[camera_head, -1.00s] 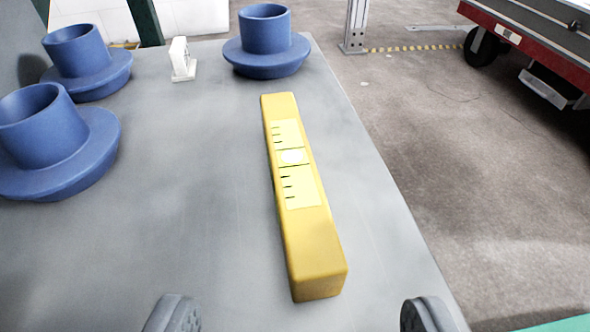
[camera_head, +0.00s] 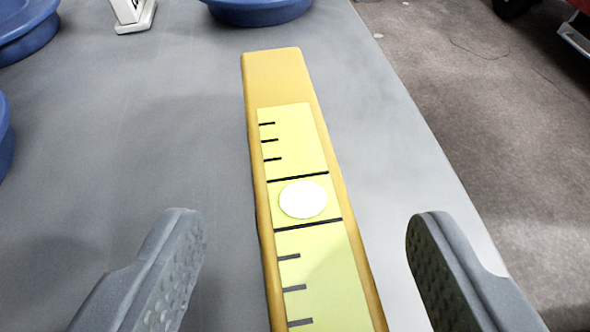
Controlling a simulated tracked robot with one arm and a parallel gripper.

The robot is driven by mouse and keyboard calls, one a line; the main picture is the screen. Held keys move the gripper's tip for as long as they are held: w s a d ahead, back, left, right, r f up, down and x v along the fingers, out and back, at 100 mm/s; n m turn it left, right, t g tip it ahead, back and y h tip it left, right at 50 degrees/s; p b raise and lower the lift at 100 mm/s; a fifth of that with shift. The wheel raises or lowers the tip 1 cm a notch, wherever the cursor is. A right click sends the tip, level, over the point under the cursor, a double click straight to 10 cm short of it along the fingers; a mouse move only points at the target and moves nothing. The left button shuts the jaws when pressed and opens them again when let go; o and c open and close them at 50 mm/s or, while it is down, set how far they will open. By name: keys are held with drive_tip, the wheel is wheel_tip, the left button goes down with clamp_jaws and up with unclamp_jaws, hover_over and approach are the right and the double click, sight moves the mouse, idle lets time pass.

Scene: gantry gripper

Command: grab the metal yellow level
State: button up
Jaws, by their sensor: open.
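The yellow level (camera_head: 278,76) is a long bar lying on the grey table, running from the upper middle of the view down past the bottom edge. Its top has a pale yellow label with black tick marks and a white round spot. Its near end is out of view. My gripper (camera_head: 302,225) is open, with one grey finger on each side of the level and a gap between each finger and the bar. Nothing is held.
The grey table (camera_head: 130,140) is clear on the left of the level. Its right edge runs close beside, with brown floor (camera_head: 490,130) beyond. Blue flanged parts (camera_head: 258,10) stand at the back and far left. A small white object (camera_head: 133,14) stands at the back left.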

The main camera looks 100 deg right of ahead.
drive_tip(key=shift+s+d+f, duration=0.1)
drive_tip(key=shift+d+f, duration=0.2)
drive_tip(key=shift+d, duration=0.35)
clamp_jaws()
drive_tip(key=shift+r, duration=0.1)
